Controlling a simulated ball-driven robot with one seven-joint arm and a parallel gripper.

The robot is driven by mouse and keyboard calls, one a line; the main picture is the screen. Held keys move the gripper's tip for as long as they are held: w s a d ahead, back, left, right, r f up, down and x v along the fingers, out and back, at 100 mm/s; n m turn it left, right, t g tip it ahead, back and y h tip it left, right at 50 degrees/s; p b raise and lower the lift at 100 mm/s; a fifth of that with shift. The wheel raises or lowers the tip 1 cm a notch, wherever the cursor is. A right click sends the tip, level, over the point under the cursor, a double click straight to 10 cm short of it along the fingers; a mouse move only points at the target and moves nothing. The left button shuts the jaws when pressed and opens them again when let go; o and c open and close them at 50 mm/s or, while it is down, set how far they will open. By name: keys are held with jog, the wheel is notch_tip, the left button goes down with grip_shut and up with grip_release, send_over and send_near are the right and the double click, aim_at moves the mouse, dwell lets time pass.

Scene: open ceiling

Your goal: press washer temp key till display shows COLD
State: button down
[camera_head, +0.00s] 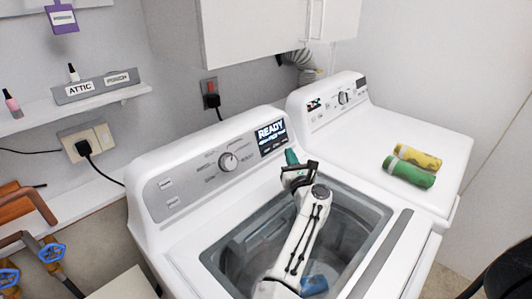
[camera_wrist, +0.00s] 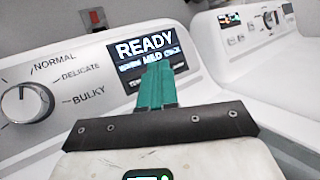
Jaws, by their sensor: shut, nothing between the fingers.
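The washer (camera_head: 155,167) is a white top-loader with an open tub, in the middle of the head view. Its dark display (camera_head: 271,138) reads READY in large letters and also fills the middle of the wrist view (camera_wrist: 128,48). A smaller line below seems to read WARM, MILD and a third, unclear word. A label starting TEM (camera_wrist: 134,82) shows at the display's lower edge, partly hidden by my fingers. My gripper (camera_head: 291,157) has teal fingers, shut and empty. In the wrist view its tips (camera_wrist: 160,64) overlap the display's lower part; I cannot tell whether they touch.
A grey dial (camera_wrist: 20,103) with NORMAL, DELICATE and BULKY labels is left of the display. A second white machine (camera_head: 446,150) stands at right with green (camera_head: 408,173) and yellow (camera_head: 418,157) rolls on top. A white cabinet (camera_head: 270,35) hangs above. Something blue (camera_head: 314,284) lies in the tub.

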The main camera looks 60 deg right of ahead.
aim_at(266, 151)
jog(key=w+b, duration=0.1)
jog(key=w, duration=0.1)
jog(key=w+d+f+b, duration=0.1)
jog(key=w+f+b, duration=0.1)
jog(key=w, duration=0.1)
jog(key=shift+w+d+f+b, duration=0.2)
jog(key=shift+w+b, duration=0.15)
jog(key=shift+w+d, duration=0.1)
jog(key=shift+w, duration=0.4)
jog(key=shift+w+f+b, duration=0.1)
jog(key=shift+w+b, duration=0.05)
jog(key=shift+b, duration=0.2)
dwell(1.1)
jog(key=shift+w+d, duration=0.1)
jog(key=shift+w, duration=0.15)
